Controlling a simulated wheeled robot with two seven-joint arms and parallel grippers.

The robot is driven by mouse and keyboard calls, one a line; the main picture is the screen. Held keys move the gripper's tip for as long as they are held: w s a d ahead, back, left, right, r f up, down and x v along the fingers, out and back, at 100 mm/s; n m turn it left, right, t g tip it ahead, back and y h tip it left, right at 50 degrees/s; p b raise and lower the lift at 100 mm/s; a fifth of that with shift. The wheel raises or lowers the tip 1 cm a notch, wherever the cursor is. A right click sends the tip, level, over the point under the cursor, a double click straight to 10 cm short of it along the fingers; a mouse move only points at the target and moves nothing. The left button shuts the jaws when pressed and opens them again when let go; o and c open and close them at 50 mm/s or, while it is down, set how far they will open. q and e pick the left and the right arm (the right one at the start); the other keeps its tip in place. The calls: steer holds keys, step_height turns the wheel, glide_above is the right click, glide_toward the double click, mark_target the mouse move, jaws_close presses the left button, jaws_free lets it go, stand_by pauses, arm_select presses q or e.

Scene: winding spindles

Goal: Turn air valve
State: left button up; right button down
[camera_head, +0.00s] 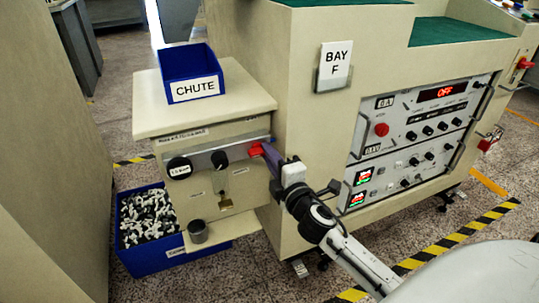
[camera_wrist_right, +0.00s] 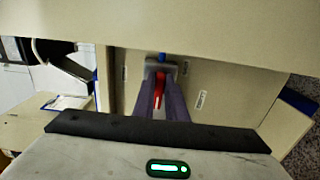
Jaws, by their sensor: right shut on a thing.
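The air valve is a red handle (camera_head: 256,149) at the right end of a grey strip on the front of the beige cabinet (camera_head: 150,118). My right gripper (camera_head: 267,152) reaches it from the right, its purple fingers at the handle. In the right wrist view the red handle (camera_wrist_right: 159,92) sits between the two purple fingers of my right gripper (camera_wrist_right: 159,88), which are shut on it. The fingers hide part of the handle, so its exact angle is hard to tell. My left gripper is not in view.
A blue bin labelled CHUTE (camera_head: 192,82) stands on the cabinet top. A blue crate (camera_head: 140,255) of small parts stands on the floor. An instrument panel (camera_head: 410,140) is at right.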

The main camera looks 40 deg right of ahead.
steer(key=c, duration=1.8)
jaws_free()
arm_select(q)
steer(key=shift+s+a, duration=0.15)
arm_select(e)
steer(key=v, duration=1)
steer(key=shift+s, duration=0.15)
steer(key=shift+a, duration=0.1)
